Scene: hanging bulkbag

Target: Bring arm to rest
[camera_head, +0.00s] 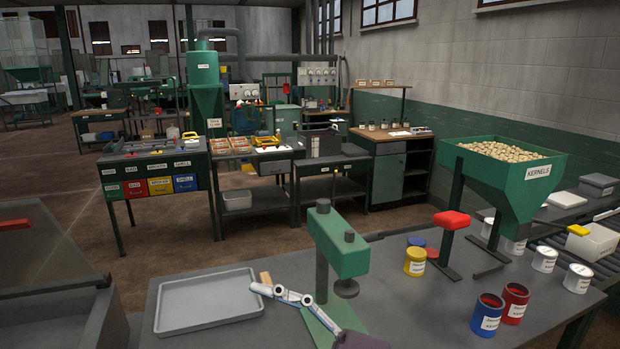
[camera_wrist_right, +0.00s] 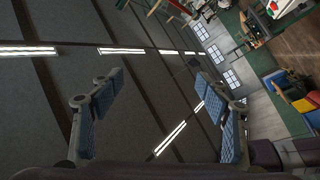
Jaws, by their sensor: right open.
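My right gripper (camera_head: 290,297) is low in the middle of the head view, over the grey workbench (camera_head: 410,295), just right of the metal tray and in front of the green press. In the right wrist view, the same gripper (camera_wrist_right: 162,100) has its two blue-padded fingers spread wide apart with nothing between them. That view points up at the dark ceiling and its strip lights. My left gripper is in neither view.
An empty grey tray (camera_head: 205,302) lies left of the green press (camera_head: 342,250). A yellow can (camera_head: 415,262), red can (camera_head: 514,302) and blue can (camera_head: 487,316) stand to the right. A green kernels hopper (camera_head: 500,180) stands behind them. The bench between press and cans is mostly clear.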

